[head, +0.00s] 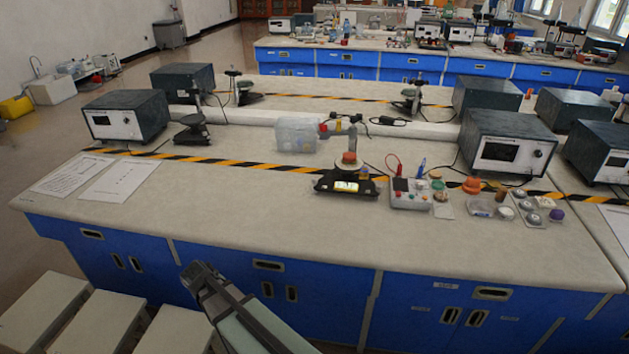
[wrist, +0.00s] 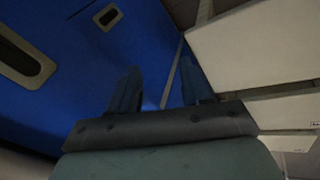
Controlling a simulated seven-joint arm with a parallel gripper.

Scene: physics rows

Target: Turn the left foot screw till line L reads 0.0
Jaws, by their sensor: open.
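A small dark instrument with a lit yellowish display (head: 346,186) stands on the near bench, right of centre in the head view. An orange-red and tan piece sits on top of it. Its foot screws and the text of line L are too small to make out. My gripper (head: 196,270) is low in front of the bench's blue cabinets, well apart from the instrument. In the wrist view my gripper (wrist: 158,88) shows two fingers spread apart with nothing between them.
The bench top (head: 230,215) is clear at its front. A control box (head: 410,195) and several small items lie right of the instrument. A clear plastic container (head: 296,135) stands behind it. White stools (head: 95,320) stand at lower left. Striped tape (head: 230,162) crosses the bench.

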